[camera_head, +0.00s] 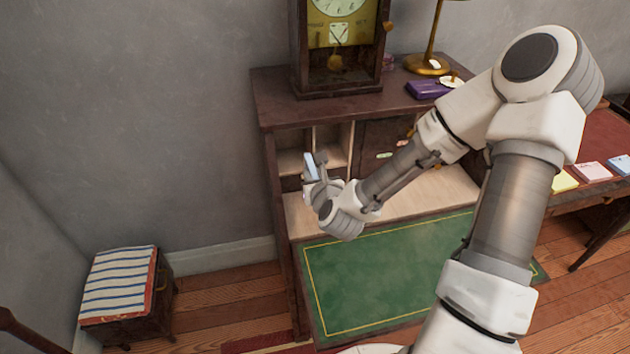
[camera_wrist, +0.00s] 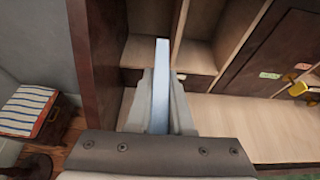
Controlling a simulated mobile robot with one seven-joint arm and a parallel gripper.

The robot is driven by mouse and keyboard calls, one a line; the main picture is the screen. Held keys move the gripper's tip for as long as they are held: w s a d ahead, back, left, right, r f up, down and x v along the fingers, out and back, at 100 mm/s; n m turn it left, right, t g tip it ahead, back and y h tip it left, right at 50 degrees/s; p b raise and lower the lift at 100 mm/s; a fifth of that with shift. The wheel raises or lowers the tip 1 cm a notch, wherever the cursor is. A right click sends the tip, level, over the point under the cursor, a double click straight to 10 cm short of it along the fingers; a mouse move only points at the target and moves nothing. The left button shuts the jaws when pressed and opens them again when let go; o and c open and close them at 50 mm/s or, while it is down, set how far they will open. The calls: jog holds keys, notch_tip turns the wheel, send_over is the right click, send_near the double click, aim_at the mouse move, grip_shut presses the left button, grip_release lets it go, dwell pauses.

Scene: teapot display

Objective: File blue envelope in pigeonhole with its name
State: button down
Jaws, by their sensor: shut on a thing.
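My gripper (camera_head: 317,172) is shut on the light blue envelope (camera_head: 309,164), in front of the left side of the writing desk. In the wrist view the envelope (camera_wrist: 161,70) stands upright, edge-on between my fingers (camera_wrist: 160,98), pointing at the pigeonholes. Its far end overlaps the divider between the left pigeonhole (camera_wrist: 147,53) and the one right of it (camera_wrist: 196,57); I cannot tell whether it is inside one. No name on the envelope shows. Small pale labels (camera_wrist: 269,75) are on the dark cabinet door, too small to read.
A clock (camera_head: 338,50), a purple box (camera_head: 427,89) and a brass lamp (camera_head: 427,64) stand on the desk top. A green writing surface (camera_head: 375,275) lies below. Yellow (camera_head: 564,181), pink (camera_head: 592,171) and blue (camera_head: 621,165) items lie on the right table. A striped stool (camera_head: 120,283) stands left.

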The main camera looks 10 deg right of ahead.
aim_at(305, 154)
jog(key=shift+w, duration=4.6)
